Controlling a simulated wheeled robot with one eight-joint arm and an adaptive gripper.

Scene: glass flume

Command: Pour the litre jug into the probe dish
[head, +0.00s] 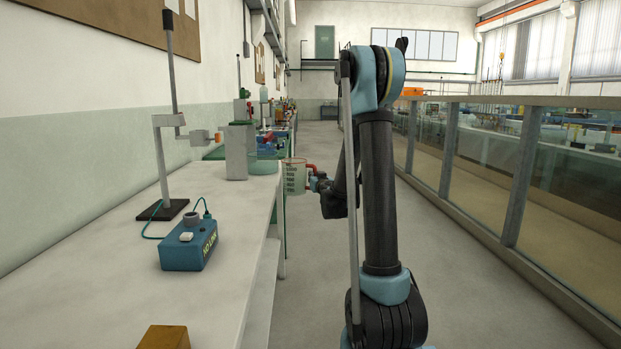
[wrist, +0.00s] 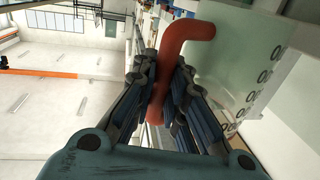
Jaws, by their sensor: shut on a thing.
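The litre jug (head: 294,180) is a clear, pale green vessel with dark graduation marks and a red handle. In the head view it looks upright, held in the air just off the right edge of the bench's far end. My gripper (head: 318,180) is to its right. In the wrist view my gripper (wrist: 163,95) is shut on the red handle (wrist: 172,60), with the jug's marked wall (wrist: 235,60) to the right. A low, pale green clear dish (head: 263,167) sits at the bench's far end, left of the jug; I take it for the probe dish. The jug's contents are unclear.
The white bench (head: 120,260) runs along the left. It carries a grey block (head: 238,152), a stand (head: 167,130) with an orange-tipped arm, a blue cabled box (head: 189,243) and a brown block (head: 164,338). The glass flume (head: 480,160) is on the right; the floor (head: 310,270) between is clear.

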